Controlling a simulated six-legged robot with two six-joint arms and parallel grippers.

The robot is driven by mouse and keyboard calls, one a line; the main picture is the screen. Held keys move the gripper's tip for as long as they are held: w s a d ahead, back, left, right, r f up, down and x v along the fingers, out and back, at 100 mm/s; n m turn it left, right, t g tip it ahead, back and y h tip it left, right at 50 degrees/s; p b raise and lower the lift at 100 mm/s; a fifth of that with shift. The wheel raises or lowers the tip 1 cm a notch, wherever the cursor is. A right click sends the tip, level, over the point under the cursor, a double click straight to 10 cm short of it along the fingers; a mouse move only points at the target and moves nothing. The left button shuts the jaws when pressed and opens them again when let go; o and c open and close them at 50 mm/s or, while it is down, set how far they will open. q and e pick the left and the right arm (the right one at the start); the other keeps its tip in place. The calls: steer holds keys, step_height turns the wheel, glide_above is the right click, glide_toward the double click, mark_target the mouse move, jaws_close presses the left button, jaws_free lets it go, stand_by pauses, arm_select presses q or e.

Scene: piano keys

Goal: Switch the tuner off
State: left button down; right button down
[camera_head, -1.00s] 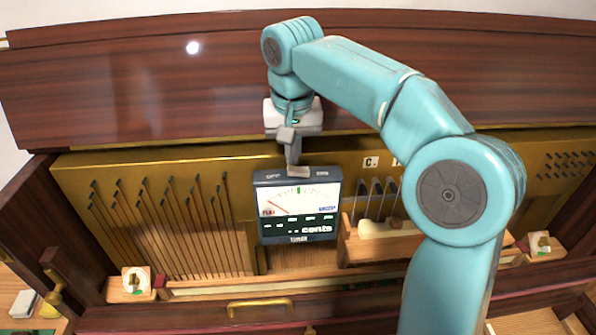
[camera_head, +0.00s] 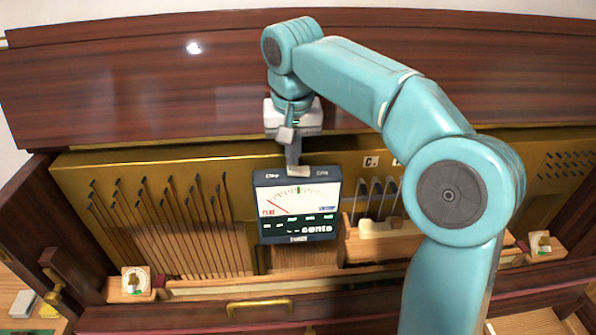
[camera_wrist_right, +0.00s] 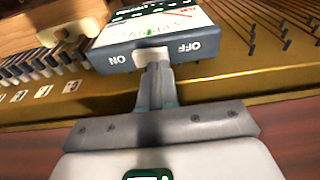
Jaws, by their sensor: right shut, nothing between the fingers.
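The tuner (camera_head: 298,232) is a dark blue-grey box with a white needle dial and a lit green-and-white display. It stands against the gold frame. Its top edge has OFF on the left and ON on the right in the head view. A pale switch (camera_head: 293,172) lies between the labels; it also shows in the right wrist view (camera_wrist_right: 148,56). My right gripper (camera_head: 294,161) is shut and empty, pointing down. Its fingertips (camera_wrist_right: 154,76) are at the switch and seem to touch it, partly covering it. My left gripper is not in view.
Thin dark-tipped rods (camera_head: 165,220) stand left of the tuner. A wooden block (camera_head: 385,243) with several grey-headed pieces is close on its right. The dark wood lid (camera_head: 130,80) rises behind, and a rail with a brass handle (camera_head: 260,306) runs in front.

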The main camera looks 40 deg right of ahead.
steer(key=shift+f, duration=0.1)
steer(key=shift+w+f, duration=0.2)
steer(key=shift+s+f, duration=0.1)
steer(key=shift+b, duration=0.3)
